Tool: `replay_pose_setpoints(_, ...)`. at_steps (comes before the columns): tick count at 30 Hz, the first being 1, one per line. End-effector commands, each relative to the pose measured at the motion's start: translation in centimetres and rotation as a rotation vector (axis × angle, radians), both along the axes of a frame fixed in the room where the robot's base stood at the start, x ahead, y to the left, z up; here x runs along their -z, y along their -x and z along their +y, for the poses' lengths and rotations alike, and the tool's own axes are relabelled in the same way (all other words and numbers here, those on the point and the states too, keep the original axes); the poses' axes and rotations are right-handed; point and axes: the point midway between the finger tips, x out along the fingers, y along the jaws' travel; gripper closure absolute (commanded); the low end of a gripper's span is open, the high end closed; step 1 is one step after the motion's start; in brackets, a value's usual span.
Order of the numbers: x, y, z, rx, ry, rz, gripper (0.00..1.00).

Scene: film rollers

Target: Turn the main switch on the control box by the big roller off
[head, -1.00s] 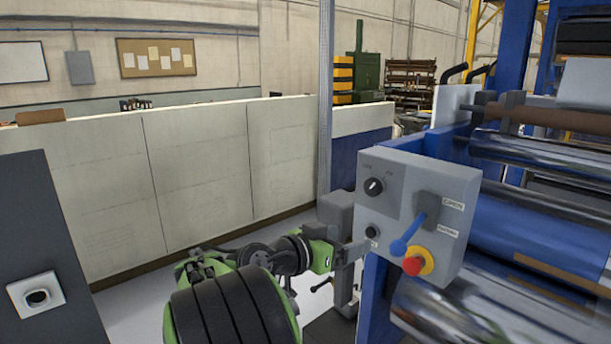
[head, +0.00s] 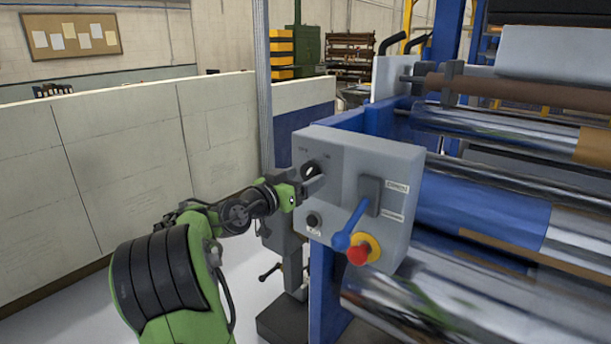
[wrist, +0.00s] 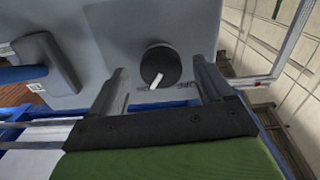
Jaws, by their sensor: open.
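The grey control box (head: 345,215) is mounted at the end of the big roller (head: 480,210). Its main switch, a round black knob (head: 309,170), is at the upper left of the front face. In the wrist view the knob (wrist: 162,62) has a white pointer toward the label that seems to read ON; OFF is at the other side. My gripper (head: 312,185) is open in front of the box, partly covering the knob's lower side in the head view. In the wrist view its fingers (wrist: 160,72) stand on either side of the knob, with gaps showing.
A blue-handled lever (head: 350,228), a red emergency button (head: 358,252) on yellow and a small black knob (head: 313,220) share the box face. Shiny rollers lie to the right. A pale low wall (head: 130,150) stands behind my arm.

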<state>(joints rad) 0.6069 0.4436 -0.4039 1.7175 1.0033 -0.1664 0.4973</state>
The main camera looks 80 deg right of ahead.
Motion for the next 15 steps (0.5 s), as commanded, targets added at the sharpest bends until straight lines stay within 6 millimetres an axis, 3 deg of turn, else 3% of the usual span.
replay_pose_setpoints(4, 0.0, 0.6, -1.5, 0.000, -0.001, 0.000, 0.20)
replay_pose_setpoints(12, 0.0, 0.7, -1.7, -0.002, -0.001, 0.000, 0.20)
replay_pose_setpoints(15, 0.0, 0.7, -1.7, -0.002, -0.001, 0.000, 0.36)
